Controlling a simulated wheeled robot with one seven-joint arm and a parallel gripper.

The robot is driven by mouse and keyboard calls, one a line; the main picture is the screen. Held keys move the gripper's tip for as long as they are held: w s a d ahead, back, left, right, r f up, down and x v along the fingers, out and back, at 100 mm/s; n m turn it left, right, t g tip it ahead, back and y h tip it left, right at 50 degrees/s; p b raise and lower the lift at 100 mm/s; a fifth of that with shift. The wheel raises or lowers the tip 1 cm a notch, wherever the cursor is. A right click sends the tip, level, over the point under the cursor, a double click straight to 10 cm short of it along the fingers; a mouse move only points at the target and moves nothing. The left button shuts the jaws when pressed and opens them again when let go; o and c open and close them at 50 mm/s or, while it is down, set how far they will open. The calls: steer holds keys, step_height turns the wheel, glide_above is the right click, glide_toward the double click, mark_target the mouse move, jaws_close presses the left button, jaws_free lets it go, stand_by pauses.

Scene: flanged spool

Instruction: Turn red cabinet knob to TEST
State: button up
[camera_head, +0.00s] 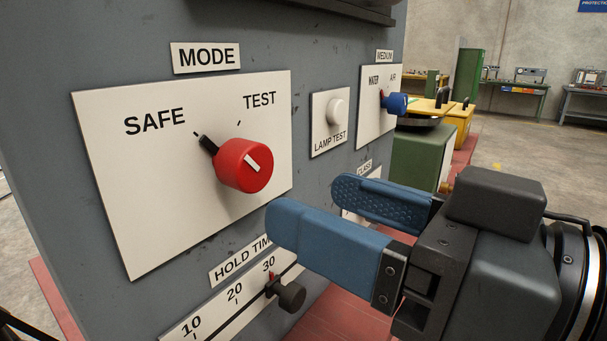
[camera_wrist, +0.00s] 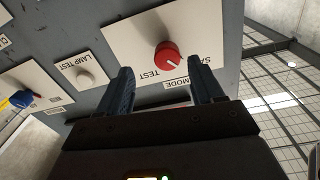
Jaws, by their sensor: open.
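The red knob (camera_head: 244,165) with a white stripe on its face sits on a white plate (camera_head: 130,200) labelled SAFE at left and TEST at right, under a MODE label. A black pointer behind the knob points up-left to the mark by SAFE. My gripper (camera_head: 308,203) is open and empty, to the right of and below the knob in the head view, apart from it. In the wrist view the knob (camera_wrist: 168,54) shows beyond and between the two blue fingers (camera_wrist: 160,78), with TEST and part of SAFE visible.
A white LAMP TEST button (camera_head: 337,112) and a blue MEDIUM knob (camera_head: 396,103) are further right on the grey cabinet. Below is a HOLD TIME slider with a black knob (camera_head: 291,297), close to my fingers. The space between my fingers and the red knob looks clear.

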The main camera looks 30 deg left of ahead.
mark_target(258, 173)
steer(key=shift+n+g, duration=0.5)
steer(key=shift+w+a+r+p, duration=0.1)
steer(key=shift+a+r+p, duration=0.1)
steer(key=shift+a, duration=1.1)
steer(key=shift+a+r+p, duration=0.1)
steer(key=shift+a+r, duration=0.05)
steer(key=shift+a, duration=1.1)
steer(key=shift+w+a+r+p, duration=0.1)
steer(key=shift+a+r, duration=0.1)
steer(key=shift+a, duration=1.1)
steer(key=c, duration=1)
